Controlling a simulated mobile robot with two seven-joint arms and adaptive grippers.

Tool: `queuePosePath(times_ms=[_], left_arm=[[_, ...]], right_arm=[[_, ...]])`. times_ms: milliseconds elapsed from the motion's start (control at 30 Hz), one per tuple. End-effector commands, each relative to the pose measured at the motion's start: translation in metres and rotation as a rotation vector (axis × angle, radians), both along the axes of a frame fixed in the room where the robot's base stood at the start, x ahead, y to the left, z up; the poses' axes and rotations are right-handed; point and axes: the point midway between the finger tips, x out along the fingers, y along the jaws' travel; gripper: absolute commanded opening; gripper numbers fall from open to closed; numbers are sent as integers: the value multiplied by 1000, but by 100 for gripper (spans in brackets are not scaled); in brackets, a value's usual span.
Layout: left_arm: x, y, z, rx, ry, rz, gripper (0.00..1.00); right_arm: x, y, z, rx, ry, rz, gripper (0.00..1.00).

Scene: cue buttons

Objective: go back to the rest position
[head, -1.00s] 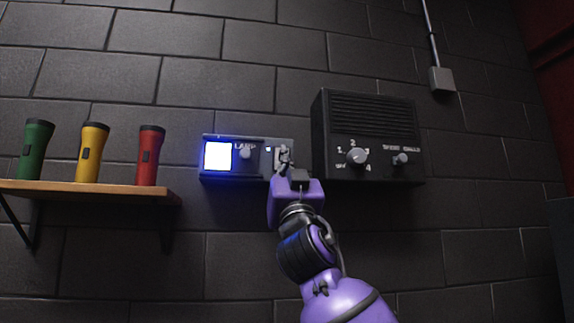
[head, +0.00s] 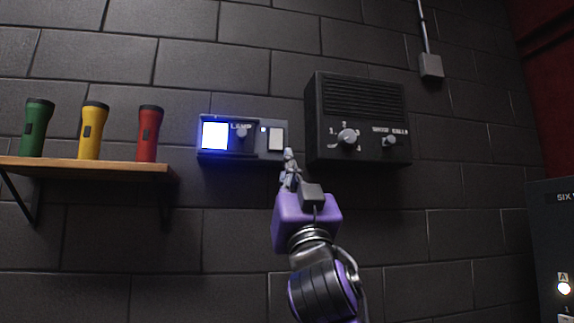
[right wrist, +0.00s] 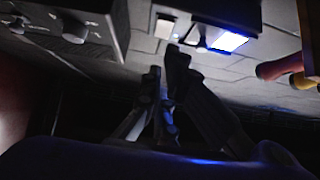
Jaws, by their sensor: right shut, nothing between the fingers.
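My right gripper (head: 288,160) is shut and empty in the head view, just below the lamp panel's right end and apart from it. Its fingers also show in the right wrist view (right wrist: 168,75). The lamp panel (head: 256,151) is on the brick wall, with a bright blue-white lit square (head: 215,136), a knob (head: 242,131) and a pale rectangular button (head: 276,139) at its right. The lit square also shows in the right wrist view (right wrist: 229,41). My left gripper is not in view.
A black speaker box (head: 358,97) with a dial (head: 347,138) and a smaller knob is right of the panel. Green, yellow and red torches stand on a wooden shelf (head: 90,166) at left. A dark cabinet (head: 550,240) is at the right edge. The lower wall is clear.

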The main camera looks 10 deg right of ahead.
Motion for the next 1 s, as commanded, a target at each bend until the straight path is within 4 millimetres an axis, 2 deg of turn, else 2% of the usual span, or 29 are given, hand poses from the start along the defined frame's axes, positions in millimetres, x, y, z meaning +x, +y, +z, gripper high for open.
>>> queuePosePath(times_ms=[267, 633, 767, 800, 867, 967, 1000], left_arm=[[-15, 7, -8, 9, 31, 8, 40], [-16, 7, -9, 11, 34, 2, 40], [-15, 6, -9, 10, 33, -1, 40], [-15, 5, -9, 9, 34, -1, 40], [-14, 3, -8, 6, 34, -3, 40], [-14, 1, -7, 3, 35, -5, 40], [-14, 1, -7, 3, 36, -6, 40]], right_arm=[[-2, 0, -2, 0, 0, 0, 0], [-2, 0, -2, -10, -1, -10, 0], [-4, 14, 0, -99, -22, -34, 0], [2, 25, -12, -141, -10, -29, 0], [16, 30, -40, -177, 32, -26, 0], [38, 36, -96, -223, 112, -18, 0], [47, 36, -121, -238, 148, -16, 0]])
